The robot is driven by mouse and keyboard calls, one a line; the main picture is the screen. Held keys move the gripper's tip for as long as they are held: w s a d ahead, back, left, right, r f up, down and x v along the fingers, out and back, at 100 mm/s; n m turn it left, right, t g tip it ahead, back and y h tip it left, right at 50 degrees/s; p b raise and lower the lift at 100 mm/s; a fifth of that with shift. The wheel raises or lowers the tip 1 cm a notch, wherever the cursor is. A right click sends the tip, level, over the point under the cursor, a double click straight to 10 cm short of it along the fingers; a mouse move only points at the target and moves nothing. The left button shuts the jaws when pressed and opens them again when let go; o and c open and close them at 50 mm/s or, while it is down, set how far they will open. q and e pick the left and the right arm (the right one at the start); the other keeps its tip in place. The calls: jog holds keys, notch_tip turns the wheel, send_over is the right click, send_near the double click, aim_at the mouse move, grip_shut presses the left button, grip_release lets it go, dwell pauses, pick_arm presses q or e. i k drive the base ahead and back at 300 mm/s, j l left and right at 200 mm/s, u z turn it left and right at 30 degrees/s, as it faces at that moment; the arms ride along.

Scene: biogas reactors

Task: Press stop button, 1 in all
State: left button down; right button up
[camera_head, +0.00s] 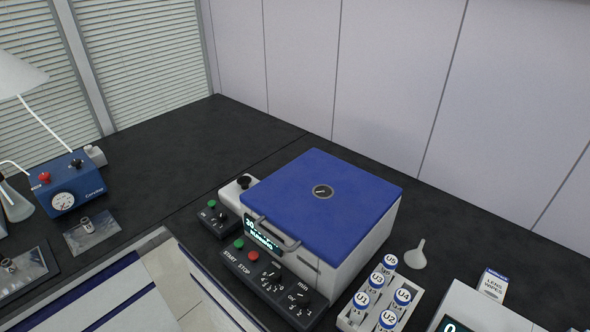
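The stop button is a small red button (253,255) on the black control panel (270,278) in front of a white centrifuge-like machine with a blue lid (322,185). A green button (239,244) sits just left of it. The words START and STOP are printed on the panel below the two buttons. The lid is closed, and a small lit display (263,236) on the machine's front shows teal text, too small to read surely. Neither of my grippers is in view.
A smaller black panel (217,218) with a green button stands to the left. A rack (352,315) of several blue-capped tubes and a white funnel (416,255) are to the right. A blue box with a red knob (45,177) is far left. The dark counter (160,150) behind is clear.

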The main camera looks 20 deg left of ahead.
aim_at(253, 256)
jog(key=k+j+u, duration=0.1)
jog(key=u, duration=0.55)
